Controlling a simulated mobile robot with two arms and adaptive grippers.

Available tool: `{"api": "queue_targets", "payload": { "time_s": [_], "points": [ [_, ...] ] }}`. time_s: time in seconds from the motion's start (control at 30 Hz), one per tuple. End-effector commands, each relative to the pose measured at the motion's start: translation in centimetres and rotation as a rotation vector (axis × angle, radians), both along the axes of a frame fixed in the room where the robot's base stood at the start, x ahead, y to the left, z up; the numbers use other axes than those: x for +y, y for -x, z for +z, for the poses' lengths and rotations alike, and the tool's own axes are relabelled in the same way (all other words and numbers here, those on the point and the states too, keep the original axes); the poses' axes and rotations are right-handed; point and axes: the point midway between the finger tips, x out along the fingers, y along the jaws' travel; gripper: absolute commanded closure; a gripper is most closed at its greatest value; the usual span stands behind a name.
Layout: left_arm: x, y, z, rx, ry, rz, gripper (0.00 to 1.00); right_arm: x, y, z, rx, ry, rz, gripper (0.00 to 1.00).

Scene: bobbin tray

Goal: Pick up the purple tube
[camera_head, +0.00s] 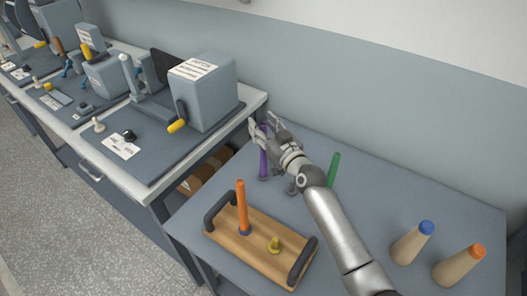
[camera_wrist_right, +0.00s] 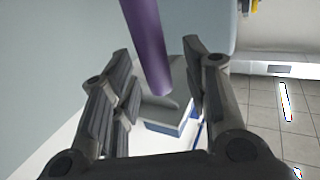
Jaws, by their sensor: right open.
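The purple tube (camera_head: 263,164) stands upright on the far left part of the grey-blue table, with its upper part among my right gripper's fingers. My right gripper (camera_head: 262,127) reaches in from the right and is open. In the right wrist view the purple tube (camera_wrist_right: 149,45) comes down from the top edge and its end shows between the two spread fingers (camera_wrist_right: 157,75). I see a gap on both sides of it there; I cannot tell how deep it sits between the fingers. My left gripper is not in view.
A green tube (camera_head: 333,170) stands behind my right arm. A wooden tray (camera_head: 262,262) with dark handles holds an orange tube (camera_head: 242,205) and a yellow peg (camera_head: 274,245). Two cones, blue-topped (camera_head: 411,245) and orange-topped (camera_head: 459,267), stand at right. A workbench (camera_head: 150,185) with machines adjoins at left.

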Motion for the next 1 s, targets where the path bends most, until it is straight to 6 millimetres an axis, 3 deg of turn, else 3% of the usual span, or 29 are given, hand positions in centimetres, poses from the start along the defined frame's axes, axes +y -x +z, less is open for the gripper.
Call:
{"api": "queue_targets", "payload": {
  "time_s": [0.07,0.4,0.73,1.0],
  "points": [
    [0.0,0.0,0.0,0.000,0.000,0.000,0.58,0.0,0.0,0.0,0.000,0.000,0.000,0.60],
    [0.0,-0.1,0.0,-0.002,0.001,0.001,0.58,0.0,0.0,0.0,0.000,0.000,0.000,1.00],
    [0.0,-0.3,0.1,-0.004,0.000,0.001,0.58,0.0,0.0,0.8,-0.003,-0.003,0.001,1.00],
    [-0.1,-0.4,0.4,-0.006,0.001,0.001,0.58,0.1,0.0,5.9,-0.006,-0.003,0.000,1.00]
  ]
}}
